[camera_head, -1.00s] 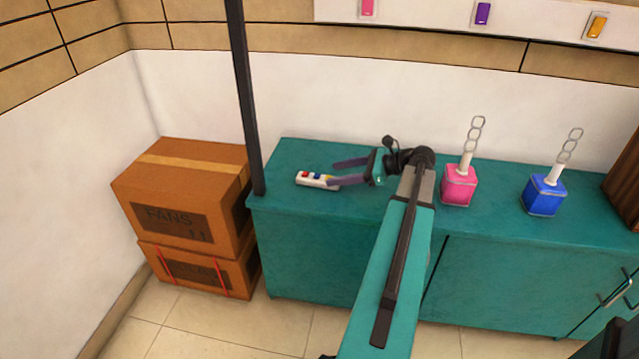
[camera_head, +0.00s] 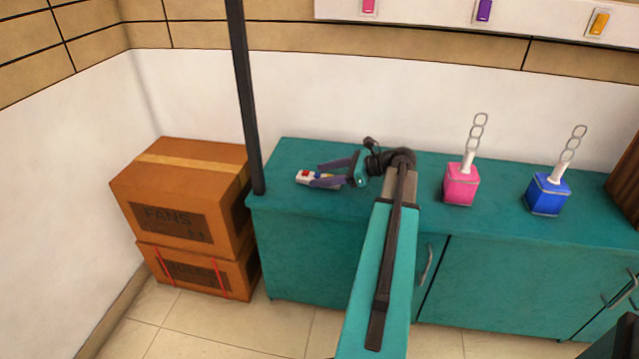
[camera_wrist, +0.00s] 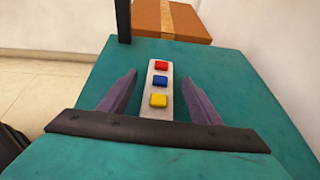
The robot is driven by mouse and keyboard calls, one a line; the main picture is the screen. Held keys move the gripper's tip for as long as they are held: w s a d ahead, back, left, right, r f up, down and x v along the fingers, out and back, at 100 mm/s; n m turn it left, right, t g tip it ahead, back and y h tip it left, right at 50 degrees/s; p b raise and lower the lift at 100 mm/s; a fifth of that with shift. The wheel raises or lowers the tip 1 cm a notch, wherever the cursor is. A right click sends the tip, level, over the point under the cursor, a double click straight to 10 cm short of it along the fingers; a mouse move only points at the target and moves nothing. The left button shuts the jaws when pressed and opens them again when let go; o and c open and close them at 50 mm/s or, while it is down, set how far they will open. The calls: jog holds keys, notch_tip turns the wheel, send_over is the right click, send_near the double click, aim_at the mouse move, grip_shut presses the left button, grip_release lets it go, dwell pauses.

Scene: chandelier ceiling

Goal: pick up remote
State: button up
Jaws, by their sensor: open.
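The remote is a small white bar with a red, a blue and a yellow button. In the wrist view the remote (camera_wrist: 160,85) lies on the teal cabinet top between my two purple fingers, with its near end hidden behind the dark gripper bar. My gripper (camera_wrist: 160,85) is open, with a gap on each side of the remote. In the head view the remote (camera_head: 305,178) lies at the left part of the cabinet top (camera_head: 290,155), partly covered by the fingers of my gripper (camera_head: 314,174). I cannot tell how high the fingers are above the top.
A pink bottle-like object (camera_head: 461,186) and a blue one (camera_head: 546,195) stand to the right on the cabinet. A dark post (camera_head: 247,100) rises at the cabinet's left edge. Stacked cardboard boxes (camera_head: 180,200) stand left of it. A white wall is behind.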

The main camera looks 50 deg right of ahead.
aim_at(319, 174)
jog(key=shift+x, duration=0.9)
jog(key=c, duration=1.2)
jog(key=shift+r, duration=0.1)
jog(key=shift+r+p, duration=0.35)
jog(key=shift+r, duration=0.5)
notch_tip(319, 174, up, 2)
jog(key=shift+r+p, duration=0.1)
jog(key=shift+p, duration=0.35)
jog(key=s+a+p, duration=0.1)
jog(key=s, duration=0.4)
jog(key=s+a+p, duration=0.1)
jog(key=s+a, duration=0.1)
jog(key=s, duration=0.3)
jog(key=s+a+r+p, duration=0.1)
jog(key=s+a, duration=0.1)
jog(key=s, duration=0.3)
jog(key=shift+s+a, duration=0.1)
jog(key=shift+a, duration=0.1)
